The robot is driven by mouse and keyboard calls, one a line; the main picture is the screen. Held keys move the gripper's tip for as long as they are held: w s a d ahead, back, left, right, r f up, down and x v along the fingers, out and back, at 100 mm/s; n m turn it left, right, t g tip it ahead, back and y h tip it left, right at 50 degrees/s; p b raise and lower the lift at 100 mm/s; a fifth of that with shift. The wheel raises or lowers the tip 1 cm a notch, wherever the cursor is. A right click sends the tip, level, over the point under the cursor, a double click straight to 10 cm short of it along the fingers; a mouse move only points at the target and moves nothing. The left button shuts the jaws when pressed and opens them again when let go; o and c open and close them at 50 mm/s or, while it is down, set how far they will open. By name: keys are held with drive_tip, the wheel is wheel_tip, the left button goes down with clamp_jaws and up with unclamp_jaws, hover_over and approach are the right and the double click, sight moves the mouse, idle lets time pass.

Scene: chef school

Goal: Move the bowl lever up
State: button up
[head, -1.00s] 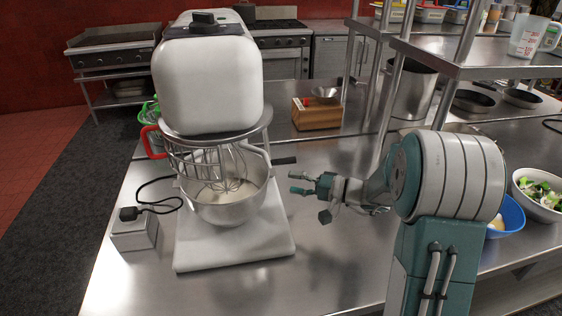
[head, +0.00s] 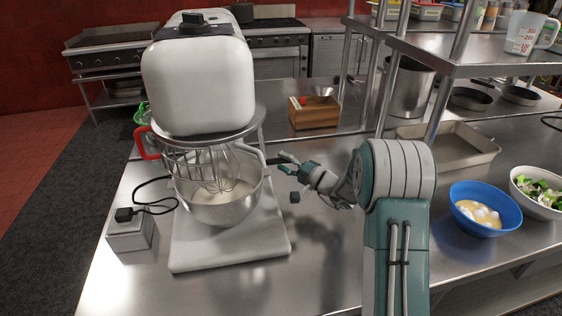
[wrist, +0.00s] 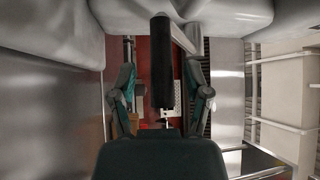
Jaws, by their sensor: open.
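The white stand mixer (head: 198,85) stands on the steel table with its steel bowl (head: 225,208) under the wire guard and whisk. The bowl lever (head: 272,161), with a dark grip, sticks out at the mixer's right side. My gripper (head: 289,178) is open just right of the mixer, close to the lever's end. In the wrist view the lever's black grip (wrist: 161,62) appears between the two open fingers (wrist: 161,78), with space on both sides. Neither finger visibly touches it.
A blue bowl (head: 486,208) and a salad bowl (head: 538,192) stand at the right. A shelf post rises at right.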

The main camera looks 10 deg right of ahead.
drive_tip(key=shift+w+a, duration=0.3)
drive_tip(key=shift+a, duration=0.3)
clamp_jaws()
